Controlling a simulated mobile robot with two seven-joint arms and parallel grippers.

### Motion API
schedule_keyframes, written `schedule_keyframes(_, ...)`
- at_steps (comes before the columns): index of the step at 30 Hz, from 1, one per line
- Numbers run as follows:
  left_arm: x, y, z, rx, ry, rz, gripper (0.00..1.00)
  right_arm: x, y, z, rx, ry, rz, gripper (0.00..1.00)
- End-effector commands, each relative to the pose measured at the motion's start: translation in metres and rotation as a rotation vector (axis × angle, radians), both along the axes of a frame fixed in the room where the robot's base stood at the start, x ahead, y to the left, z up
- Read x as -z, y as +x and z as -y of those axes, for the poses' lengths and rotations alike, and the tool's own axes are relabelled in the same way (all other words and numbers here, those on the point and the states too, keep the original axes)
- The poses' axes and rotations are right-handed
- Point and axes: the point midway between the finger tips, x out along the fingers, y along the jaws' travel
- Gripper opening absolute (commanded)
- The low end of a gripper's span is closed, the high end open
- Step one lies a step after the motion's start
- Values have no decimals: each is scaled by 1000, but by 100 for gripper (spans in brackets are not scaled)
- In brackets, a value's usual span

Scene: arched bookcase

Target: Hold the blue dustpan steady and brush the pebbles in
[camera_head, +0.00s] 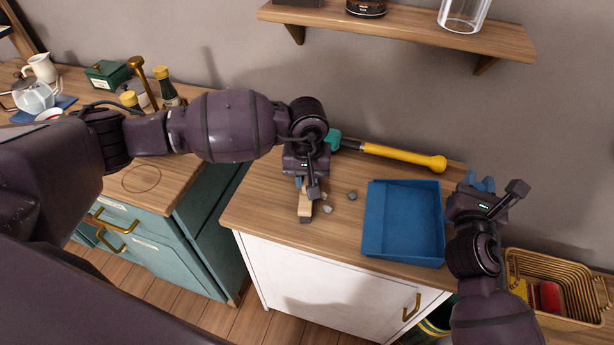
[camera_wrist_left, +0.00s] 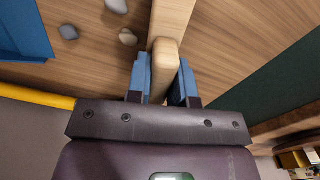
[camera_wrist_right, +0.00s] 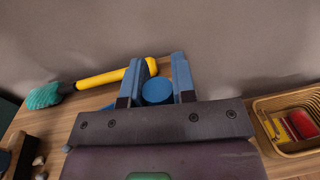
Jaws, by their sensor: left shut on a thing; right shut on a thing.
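The blue dustpan (camera_head: 403,225) lies flat on the wooden counter, its tray empty. My right gripper (camera_head: 481,182) is shut on its blue handle, whose round end (camera_wrist_right: 157,91) shows between the fingers in the right wrist view. My left gripper (camera_head: 304,183) is shut on the light wooden brush (camera_head: 305,205), held pointing down at the counter left of the pebbles; its handle (camera_wrist_left: 165,60) shows in the left wrist view. Several grey pebbles (camera_head: 352,195) lie between brush and dustpan, also seen in the left wrist view (camera_wrist_left: 128,37). Whether the bristles touch the counter is unclear.
A yellow-handled tool (camera_head: 405,156) with a teal head lies behind the dustpan along the wall. A wicker basket (camera_head: 540,270) stands at right. A shelf (camera_head: 400,27) hangs above. A teal cabinet (camera_head: 185,235) stands left, across a gap.

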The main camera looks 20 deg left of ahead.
Motion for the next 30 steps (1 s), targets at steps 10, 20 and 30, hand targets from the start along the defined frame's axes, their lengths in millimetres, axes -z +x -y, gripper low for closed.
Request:
schedule_keyframes(10,0,1,9,0,-1,0,0,0,0,0,0,0,1,12)
schedule_keyframes(20,0,3,25,2,-1,0,0,0,0,0,0,0,1,12)
schedule_keyframes(30,0,6,41,1,-1,0,0,0,0,0,0,0,1,12)
